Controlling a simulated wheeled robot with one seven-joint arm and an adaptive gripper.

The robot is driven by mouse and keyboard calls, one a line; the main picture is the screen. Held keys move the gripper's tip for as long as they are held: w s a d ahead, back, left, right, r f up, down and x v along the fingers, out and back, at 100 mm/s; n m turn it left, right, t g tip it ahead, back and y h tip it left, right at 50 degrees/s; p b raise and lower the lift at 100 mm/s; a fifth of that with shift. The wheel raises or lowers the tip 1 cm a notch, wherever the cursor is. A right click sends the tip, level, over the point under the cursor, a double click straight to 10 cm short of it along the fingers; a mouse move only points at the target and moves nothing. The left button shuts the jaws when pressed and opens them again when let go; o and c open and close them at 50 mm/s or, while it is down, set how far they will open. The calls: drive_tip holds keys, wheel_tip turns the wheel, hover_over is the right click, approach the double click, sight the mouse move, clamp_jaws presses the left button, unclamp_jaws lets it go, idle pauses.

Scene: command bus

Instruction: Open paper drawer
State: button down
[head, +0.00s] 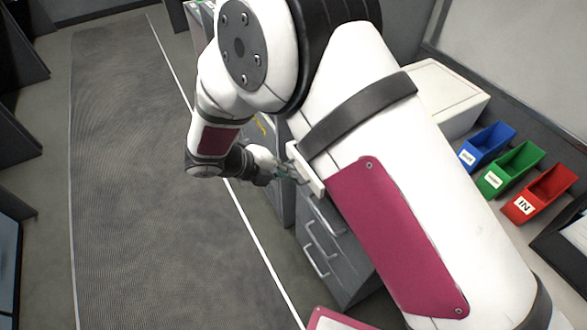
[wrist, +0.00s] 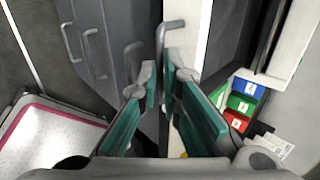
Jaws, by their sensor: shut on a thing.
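The paper drawer's white front (wrist: 198,35) stands upright in the wrist view, with a grey bar handle (wrist: 164,38) on its left side. My gripper (wrist: 158,82) has its green fingers on either side of the handle's lower end and is shut on it. In the head view the white front (head: 306,168) shows as a narrow strip beside my gripper (head: 284,173). My arm hides most of the drawer there, so I cannot tell how far it stands out.
Grey drawers (head: 322,237) with bar handles lie below the white front. Blue (head: 487,145), green (head: 511,168) and red (head: 541,193) trays stand on the counter at right, near a white box (head: 440,95). The grey aisle floor (head: 140,190) is clear at left.

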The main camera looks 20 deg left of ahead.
drive_tip(key=shift+s+a, duration=1.05)
drive_tip(key=shift+s, duration=0.25)
drive_tip(key=c, duration=1.8)
unclamp_jaws()
drive_tip(key=shift+c, duration=0.2)
wheel_tip(320, 180, up, 7)
drive_tip(key=s+a+p, duration=0.1)
drive_tip(key=s+p, duration=0.1)
drive_tip(key=p, duration=0.1)
drive_tip(key=shift+s+a, duration=0.15)
drive_tip(key=shift+a, duration=0.25)
